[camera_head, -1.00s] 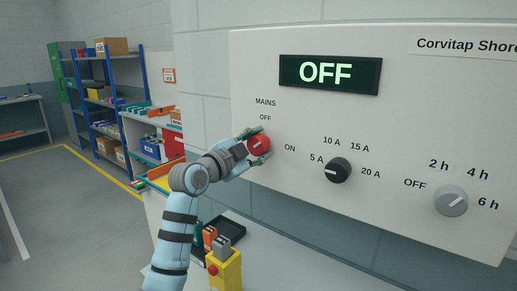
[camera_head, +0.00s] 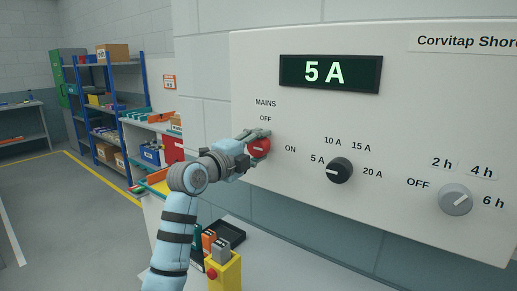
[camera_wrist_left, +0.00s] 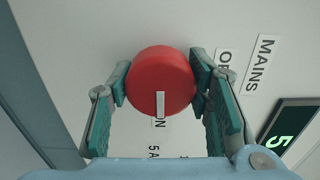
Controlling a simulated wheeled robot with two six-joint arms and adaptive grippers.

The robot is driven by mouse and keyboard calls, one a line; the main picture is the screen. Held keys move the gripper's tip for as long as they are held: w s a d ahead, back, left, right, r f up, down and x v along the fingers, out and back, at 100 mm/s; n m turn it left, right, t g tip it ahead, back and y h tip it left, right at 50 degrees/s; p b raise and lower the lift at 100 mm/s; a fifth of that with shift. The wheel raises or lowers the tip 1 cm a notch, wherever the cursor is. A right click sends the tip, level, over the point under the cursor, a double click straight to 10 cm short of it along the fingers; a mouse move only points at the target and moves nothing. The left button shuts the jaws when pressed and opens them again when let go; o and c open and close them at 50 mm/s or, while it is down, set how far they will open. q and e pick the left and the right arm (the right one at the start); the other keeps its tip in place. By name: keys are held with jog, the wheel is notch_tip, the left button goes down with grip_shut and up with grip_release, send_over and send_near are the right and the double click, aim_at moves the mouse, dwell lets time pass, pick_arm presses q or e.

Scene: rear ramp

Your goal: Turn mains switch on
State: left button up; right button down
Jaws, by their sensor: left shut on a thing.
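The red mains switch (camera_head: 260,148) is a round knob at the left of the pale panel (camera_head: 300,120), with OFF above it and ON to its right. Its white mark lies nearly level and points toward ON. My left gripper (camera_head: 256,143) is shut on this knob. In the left wrist view, the teal fingers (camera_wrist_left: 160,84) touch the red knob (camera_wrist_left: 155,75) on both sides, and its white mark points at the partly covered ON label. The display (camera_head: 330,74) reads 5 A in green. My right gripper is not in view.
A black knob (camera_head: 339,170) points to 5 A, and a grey knob (camera_head: 455,200) with hour labels sits farther right. Below my left arm are a yellow box with a red button (camera_head: 224,272) and a black tray (camera_head: 230,234). Blue shelves (camera_head: 110,105) stand behind.

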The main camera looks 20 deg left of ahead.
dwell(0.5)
pick_arm(q)
jog(key=o, duration=1.2)
jog(key=v, duration=1.2)
jog(key=shift+s+f, duration=0.1)
